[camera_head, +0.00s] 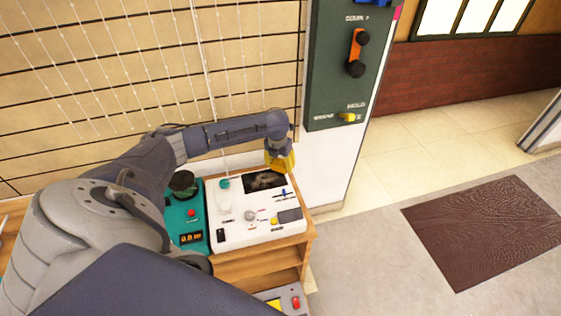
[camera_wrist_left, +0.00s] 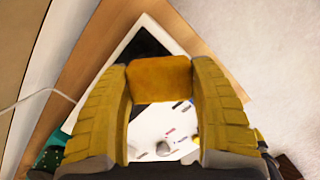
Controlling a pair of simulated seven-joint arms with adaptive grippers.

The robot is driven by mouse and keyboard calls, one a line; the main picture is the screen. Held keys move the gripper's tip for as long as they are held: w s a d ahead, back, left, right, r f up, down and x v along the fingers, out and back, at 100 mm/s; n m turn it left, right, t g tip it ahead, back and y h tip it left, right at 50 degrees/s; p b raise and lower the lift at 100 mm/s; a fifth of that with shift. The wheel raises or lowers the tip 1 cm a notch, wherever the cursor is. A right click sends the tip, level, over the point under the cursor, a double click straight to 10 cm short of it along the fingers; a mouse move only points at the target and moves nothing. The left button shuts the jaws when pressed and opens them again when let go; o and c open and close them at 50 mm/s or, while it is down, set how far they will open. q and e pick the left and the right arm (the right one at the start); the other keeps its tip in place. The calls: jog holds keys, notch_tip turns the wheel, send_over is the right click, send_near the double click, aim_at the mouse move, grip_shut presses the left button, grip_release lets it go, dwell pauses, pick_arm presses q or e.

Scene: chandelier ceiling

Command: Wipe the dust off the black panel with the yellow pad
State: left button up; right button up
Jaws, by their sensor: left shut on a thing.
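The black panel (camera_head: 264,181) is set in the top of a white device (camera_head: 240,232) and has a pale dusty smudge on it. In the left wrist view the black panel (camera_wrist_left: 146,45) shows partly behind the pad. The yellow pad (camera_wrist_left: 160,79) is held between the two fingers of my left gripper (camera_wrist_left: 165,95), which is shut on it. In the head view my left gripper (camera_head: 280,160) is just above the far right part of the panel. Whether the pad touches the panel cannot be told. My right gripper is not in view.
The white device stands on a wooden shelf unit (camera_head: 262,264), beside a teal device (camera_head: 188,215) with a red button. A dark green panel (camera_head: 345,70) with an orange handle rises behind at right. A brown mat (camera_head: 485,230) lies on the open floor.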

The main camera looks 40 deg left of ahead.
pick_arm(q)
jog(key=shift+r, duration=1.55)
